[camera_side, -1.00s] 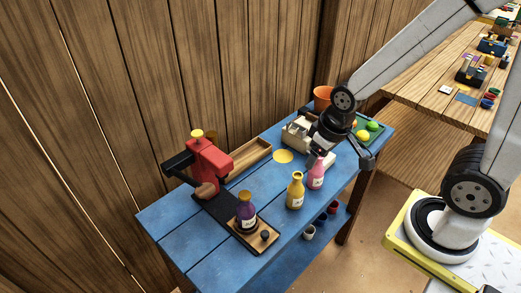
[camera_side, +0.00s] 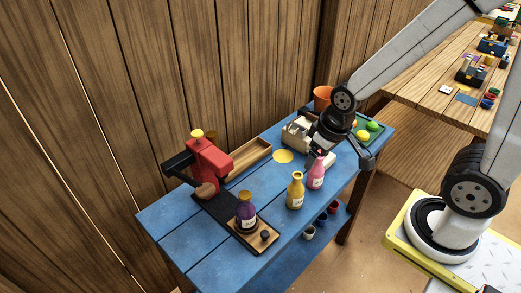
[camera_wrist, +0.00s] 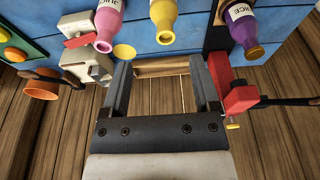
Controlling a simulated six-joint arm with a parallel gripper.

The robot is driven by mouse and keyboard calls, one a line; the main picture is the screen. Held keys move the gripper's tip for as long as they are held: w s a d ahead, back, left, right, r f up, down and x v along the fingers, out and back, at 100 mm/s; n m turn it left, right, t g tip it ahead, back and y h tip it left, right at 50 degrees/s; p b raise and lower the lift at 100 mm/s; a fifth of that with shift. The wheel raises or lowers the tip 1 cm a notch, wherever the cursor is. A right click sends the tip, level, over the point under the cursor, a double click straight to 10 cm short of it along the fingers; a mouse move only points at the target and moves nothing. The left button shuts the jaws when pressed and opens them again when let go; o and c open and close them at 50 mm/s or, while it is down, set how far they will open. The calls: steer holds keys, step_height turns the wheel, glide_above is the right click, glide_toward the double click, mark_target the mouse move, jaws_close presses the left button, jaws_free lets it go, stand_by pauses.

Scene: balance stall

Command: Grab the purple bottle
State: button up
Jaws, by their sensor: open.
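The purple bottle (camera_side: 246,214) stands upright on a small wooden plate at the end of a black bar, near the front left of the blue table. It also shows at the upper right in the wrist view (camera_wrist: 243,27), its cap toward the camera. My gripper (camera_side: 317,154) is above the table's right part, close to the pink bottle (camera_side: 316,174) and well to the right of the purple one. In the wrist view its two fingers (camera_wrist: 160,85) are apart with nothing between them. The fingertips are partly hard to make out in the side view.
A yellow bottle (camera_side: 295,190) stands between the pink and purple bottles. A red press-like device (camera_side: 210,162) with a black lever is behind the purple bottle. A wooden tray (camera_side: 248,160), an orange pot (camera_side: 322,97) and a green tray (camera_side: 377,139) stand farther back. Bare blue boards (camera_side: 185,245) lie at front left.

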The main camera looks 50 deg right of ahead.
steer(key=w+f+n+t, duration=0.1)
steer(key=w+f+n, duration=0.1)
steer(key=w, duration=0.1)
steer(key=w+f+t, duration=0.1)
steer(key=shift+w+d+f+n+t, duration=0.15)
steer(key=shift+w+d+n+t, duration=0.15)
steer(key=shift+n, duration=0.1)
step_height(320, 180, down, 2)
steer(key=w+a+n+t+y, duration=0.1)
steer(key=w+a+n+t, duration=0.1)
steer(key=w, duration=0.1)
steer(key=n+t+y, duration=0.1)
steer(key=n+y, duration=0.4)
steer(key=y, duration=0.5)
glide_toward(246, 210)
steer(key=shift+w+a, duration=0.55)
steer(key=shift+w, duration=0.25)
steer(key=shift+w+a, duration=0.55)
steer(key=shift+w, duration=0.25)
steer(key=shift+x, duration=1.2)
